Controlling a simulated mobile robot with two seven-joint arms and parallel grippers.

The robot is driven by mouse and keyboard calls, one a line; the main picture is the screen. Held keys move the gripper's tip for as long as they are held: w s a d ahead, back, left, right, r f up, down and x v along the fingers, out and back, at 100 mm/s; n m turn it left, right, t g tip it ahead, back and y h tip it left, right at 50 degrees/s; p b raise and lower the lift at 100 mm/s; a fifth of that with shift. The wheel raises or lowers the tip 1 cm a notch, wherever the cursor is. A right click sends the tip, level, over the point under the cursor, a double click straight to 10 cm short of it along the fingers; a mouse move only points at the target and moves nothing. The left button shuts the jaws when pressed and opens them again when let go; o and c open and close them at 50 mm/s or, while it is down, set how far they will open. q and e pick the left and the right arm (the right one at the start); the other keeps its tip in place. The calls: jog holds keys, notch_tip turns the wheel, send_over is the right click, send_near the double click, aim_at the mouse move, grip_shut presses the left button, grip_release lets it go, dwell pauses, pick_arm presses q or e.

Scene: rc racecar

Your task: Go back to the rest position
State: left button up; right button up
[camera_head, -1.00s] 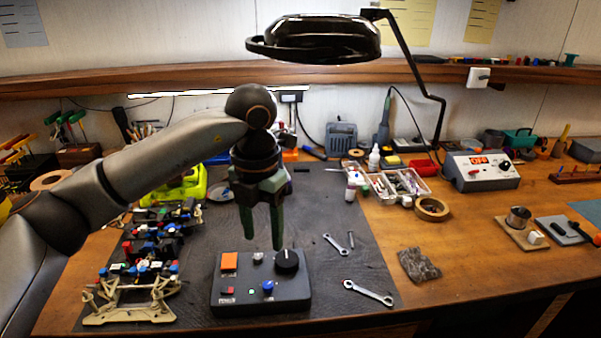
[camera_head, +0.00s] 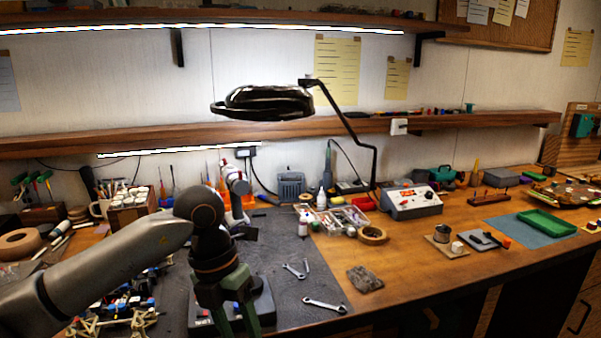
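My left arm comes in from the lower left. Its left gripper (camera_head: 228,318) points down, with two green fingers standing apart, in front of the dark control box (camera_head: 262,305). The fingers look open, with nothing seen between them but the box behind. Most of the box is hidden by the gripper. The racecar chassis parts (camera_head: 125,308) lie at the lower left, partly behind my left arm. My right gripper is not in view.
A black magnifier lamp (camera_head: 262,103) hangs over the bench. Wrenches (camera_head: 324,306) and a grey rag (camera_head: 364,279) lie right of the box. A parts tray (camera_head: 335,218), tape roll (camera_head: 372,235) and power supply (camera_head: 411,201) stand further back.

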pick_arm(q)
jog(key=s+d+n+g+h, duration=0.1)
jog(key=s+d+g+h, duration=0.1)
jog(key=s+d+h, duration=0.4)
jog(key=s+d+g+h, duration=0.2)
jog(key=d+g+h, duration=0.1)
jog(key=d+h, duration=0.65)
jog(key=w+a+r+n+t+h, duration=0.15)
jog(key=w+n+t+h, duration=0.35)
jog(key=n+t, duration=0.85)
jog(key=w+a+f+n+t+y, duration=0.1)
jog(key=a+f+n+t+y, duration=0.5)
jog(key=f+n, duration=0.25)
jog(key=w+a+f+n+t+y, duration=0.2)
jog(key=a+f+n+t+y, duration=0.1)
jog(key=a+f+n+y, duration=0.45)
jog(key=s+a+f+n+g+y, duration=0.3)
jog(key=s+a+f+n, duration=0.1)
jog(key=s+f, duration=0.4)
jog(key=s+a+f+n+g+y, duration=0.4)
jog(key=s+f, duration=0.4)
jog(key=f, duration=0.3)
jog(key=shift+s+f, duration=0.3)
